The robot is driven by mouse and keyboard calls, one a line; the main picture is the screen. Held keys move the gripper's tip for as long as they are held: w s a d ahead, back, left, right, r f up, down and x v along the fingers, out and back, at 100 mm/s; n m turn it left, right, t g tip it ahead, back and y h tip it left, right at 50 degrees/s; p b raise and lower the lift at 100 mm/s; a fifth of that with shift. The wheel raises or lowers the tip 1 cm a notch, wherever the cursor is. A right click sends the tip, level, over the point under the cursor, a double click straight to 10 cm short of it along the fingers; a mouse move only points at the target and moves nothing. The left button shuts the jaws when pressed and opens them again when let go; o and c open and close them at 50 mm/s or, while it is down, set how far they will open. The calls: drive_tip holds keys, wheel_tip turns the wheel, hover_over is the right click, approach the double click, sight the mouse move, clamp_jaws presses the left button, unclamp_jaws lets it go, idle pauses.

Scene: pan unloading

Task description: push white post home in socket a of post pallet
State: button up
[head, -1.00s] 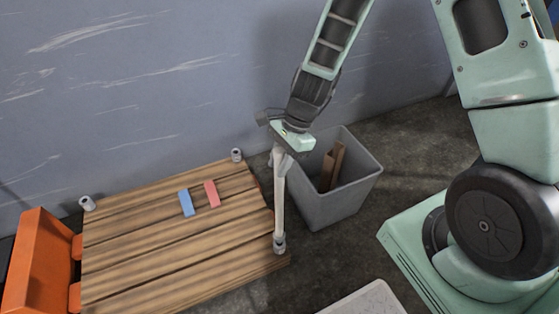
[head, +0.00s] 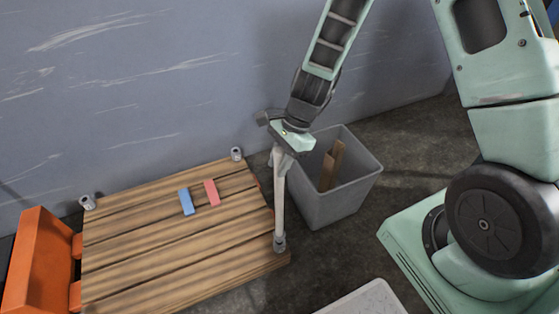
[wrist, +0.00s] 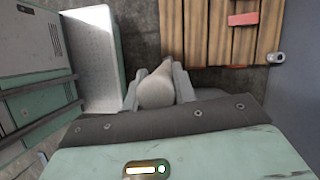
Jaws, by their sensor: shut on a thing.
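The white post (head: 280,200) stands upright at the right corner of the wooden post pallet (head: 150,255). Its lower end is in a grey socket (head: 279,243) at that corner; how deep it sits I cannot tell. My gripper (head: 279,155) is shut on the post near its top. In the wrist view the post (wrist: 157,90) shows end-on between the two fingers. Two other grey sockets, at the back corner (head: 236,154) and the left corner (head: 87,202), are empty. I cannot read any socket letters.
A blue block (head: 186,201) and a pink block (head: 211,192) lie on the pallet. A grey bin (head: 335,200) with brown pieces stands right of the post. An orange object (head: 35,265) is at the left. A wall runs behind.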

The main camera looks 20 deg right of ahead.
sight(275, 188)
drive_tip(key=shift+f+b, duration=2.1)
drive_tip(key=shift+f, duration=1)
idle(1.7)
drive_tip(key=o, duration=1.1)
drive_tip(key=shift+r, duration=0.1)
drive_tip(key=p+v, duration=0.5)
drive_tip(key=v, duration=1.2)
drive_tip(key=shift+s+r, duration=0.1)
drive_tip(key=shift+r, duration=0.05)
